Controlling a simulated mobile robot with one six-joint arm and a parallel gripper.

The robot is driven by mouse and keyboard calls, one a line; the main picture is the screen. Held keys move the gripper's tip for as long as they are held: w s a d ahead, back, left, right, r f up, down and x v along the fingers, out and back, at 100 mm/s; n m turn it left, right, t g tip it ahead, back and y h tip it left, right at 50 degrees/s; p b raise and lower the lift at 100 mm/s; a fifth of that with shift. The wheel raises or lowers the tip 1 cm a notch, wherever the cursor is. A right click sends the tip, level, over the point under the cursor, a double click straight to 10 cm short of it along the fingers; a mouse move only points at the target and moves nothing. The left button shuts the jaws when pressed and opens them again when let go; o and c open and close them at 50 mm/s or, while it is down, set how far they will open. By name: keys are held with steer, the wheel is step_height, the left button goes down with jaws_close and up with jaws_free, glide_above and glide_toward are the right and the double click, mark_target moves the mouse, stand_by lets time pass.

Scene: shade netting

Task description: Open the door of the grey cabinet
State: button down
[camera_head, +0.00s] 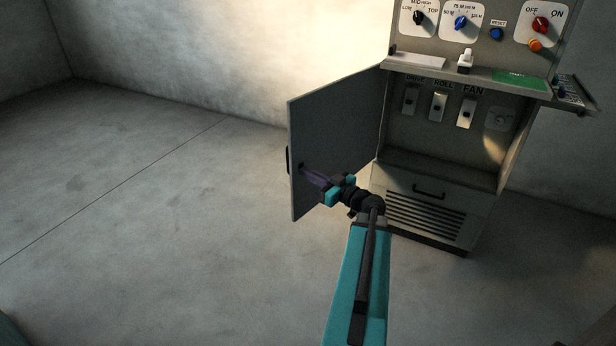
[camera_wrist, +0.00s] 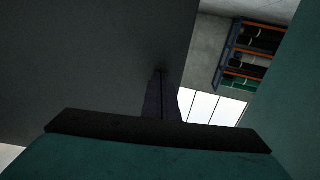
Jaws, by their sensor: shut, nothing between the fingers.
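The grey cabinet (camera_head: 430,170) stands at the right in the head view. Its door (camera_head: 340,125) is swung wide open to the left, and its inside with several switches shows. A dark handle (camera_head: 288,160) is at the door's left edge. My gripper (camera_head: 303,168) is at the inner face of the door, near its lower left part; whether it touches the door I cannot tell. The fingers are shut with nothing between them. In the wrist view the shut fingers (camera_wrist: 162,95) point at the dark door panel (camera_wrist: 80,60), which fills the left side.
A control panel with knobs (camera_head: 460,22) and a ledge (camera_head: 470,75) sits above the opening. A drawer (camera_head: 430,190) with a handle and a vented front are below. The floor to the left is clear. A shelf rack (camera_wrist: 252,55) shows in the wrist view.

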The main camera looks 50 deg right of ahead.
mark_target(294, 174)
steer(key=w+d+b, duration=0.1)
steer(key=w+b, duration=0.8)
steer(key=w, duration=0.8)
steer(key=shift+s+b, duration=0.15)
steer(key=shift+b, duration=0.25)
steer(key=shift+s+a+b, duration=0.25)
steer(key=shift+s+a, duration=0.45)
steer(key=shift+s, duration=1.5)
steer(key=shift+s+a+b, duration=0.2)
steer(key=shift+s+a, duration=0.45)
steer(key=shift+s, duration=1.55)
steer(key=shift+s+a+b, duration=0.25)
steer(key=shift+s+a, duration=0.45)
steer(key=shift+s, duration=1.5)
